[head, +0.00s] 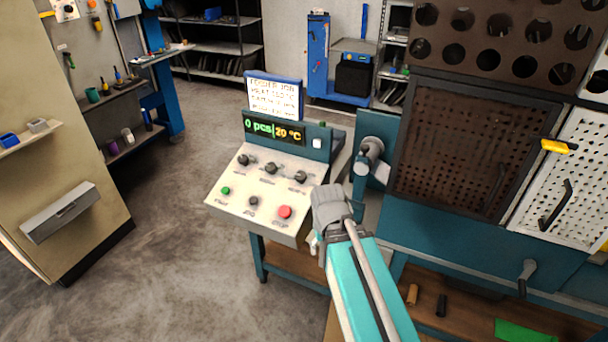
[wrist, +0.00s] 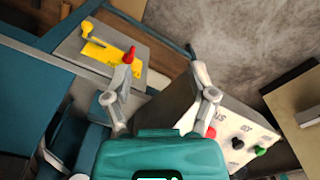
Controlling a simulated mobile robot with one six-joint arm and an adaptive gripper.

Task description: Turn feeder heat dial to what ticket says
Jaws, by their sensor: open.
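The control panel (head: 240,212) has a sloped cream face with three dark dials in its upper row: left (head: 243,160), middle (head: 270,168) and right (head: 300,177). Their small labels are too blurred to read. The ticket (head: 273,99) stands above; its second line seems to begin with HEAT, but the number is unclear. The display (head: 274,131) reads 0 pcs and 20 °C. In the wrist view my gripper (wrist: 163,85) is open and empty, with the panel's lower edge beyond its right finger. The upper dials are not clear there.
The panel's lower row has a green button (head: 225,190), a black knob (head: 253,201) and a red button (head: 284,212). A teal machine with a perforated door (head: 470,150) stands to the right. A yellow part with a red knob (wrist: 129,55) is near my left finger. Open floor lies left.

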